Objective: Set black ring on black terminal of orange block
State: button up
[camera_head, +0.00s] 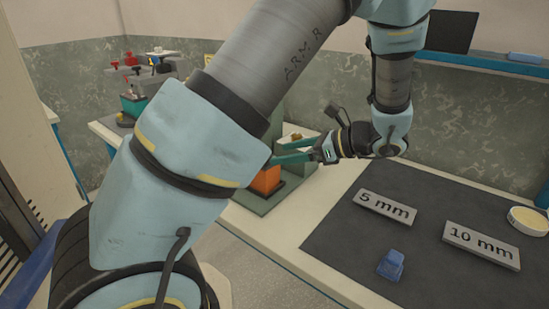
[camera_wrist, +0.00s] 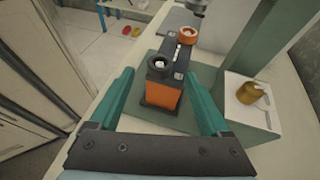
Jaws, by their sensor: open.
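The orange block (camera_wrist: 160,96) stands on a green base in the wrist view, with a dark top. A black ring (camera_wrist: 152,72) is at the block's near top end, around a pale centre; I cannot tell how fully it is seated. An orange-red ring (camera_wrist: 180,36) is at the far top end. My gripper (camera_wrist: 160,76) is open, its teal fingers on either side of the block's near end, apart from it. In the head view the orange block (camera_head: 266,181) is partly hidden behind my arm, with my gripper (camera_head: 283,152) over it.
A brass-coloured pot (camera_wrist: 249,93) rests on a pale pad right of the block. In the head view, a dark mat (camera_head: 335,232) carries a "5 mm" plate (camera_head: 385,206), a "10 mm" plate (camera_head: 481,246) and a blue piece (camera_head: 391,266). More equipment (camera_head: 140,80) stands back left.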

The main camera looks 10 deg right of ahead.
jog(key=b+v, duration=0.1)
jog(key=v, duration=0.6)
jog(key=shift+d+r, duration=0.15)
jog(key=shift+d, duration=0.05)
jog(key=shift+s, duration=0.1)
